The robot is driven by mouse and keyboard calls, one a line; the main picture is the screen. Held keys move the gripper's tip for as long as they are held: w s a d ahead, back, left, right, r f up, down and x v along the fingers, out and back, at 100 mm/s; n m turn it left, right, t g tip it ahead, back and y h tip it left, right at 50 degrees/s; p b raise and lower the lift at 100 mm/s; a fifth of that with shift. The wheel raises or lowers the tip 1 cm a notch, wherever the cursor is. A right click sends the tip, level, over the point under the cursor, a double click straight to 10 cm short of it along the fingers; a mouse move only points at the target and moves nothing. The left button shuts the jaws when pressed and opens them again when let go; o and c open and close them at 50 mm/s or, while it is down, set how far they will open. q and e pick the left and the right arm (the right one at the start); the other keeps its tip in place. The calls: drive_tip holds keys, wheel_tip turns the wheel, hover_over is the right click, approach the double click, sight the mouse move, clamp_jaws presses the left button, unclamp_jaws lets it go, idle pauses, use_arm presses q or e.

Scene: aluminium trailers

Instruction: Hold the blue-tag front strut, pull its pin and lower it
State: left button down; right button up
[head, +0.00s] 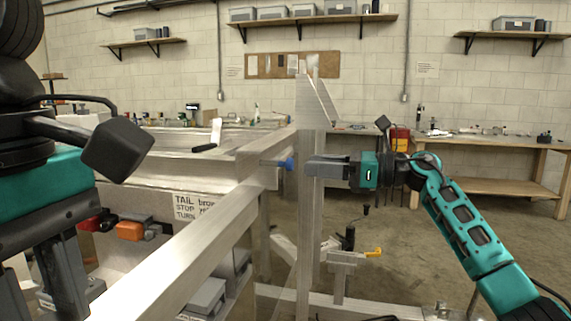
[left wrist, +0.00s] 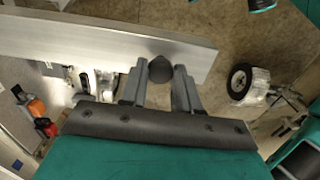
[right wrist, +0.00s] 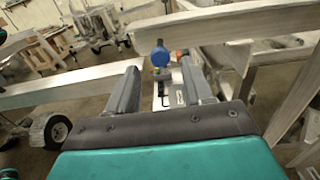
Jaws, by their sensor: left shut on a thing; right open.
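A blue knob (head: 289,164) sticks out beside the upright aluminium post (head: 311,220) in the head view. In the right wrist view the blue knob (right wrist: 160,57) shows between and just beyond my right fingertips. My right gripper (head: 308,167) is open, level with the knob and pointing left at the post. My left gripper (head: 68,290) points down at the left. In the left wrist view it is shut on a dark round knob (left wrist: 160,69) in front of a broad aluminium bar (left wrist: 70,35). I cannot tell for certain which bar is the blue-tag strut.
A long aluminium rail (head: 190,262) runs diagonally between my arms. A wooden bench (head: 480,145) stands at the back right. Open floor (head: 400,235) lies right of the post.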

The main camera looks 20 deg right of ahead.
sight(293, 163)
drive_tip(key=x, duration=0.6)
drive_tip(key=shift+w+a, duration=0.1)
drive_tip(key=shift+a, duration=0.05)
clamp_jaws()
idle(0.4)
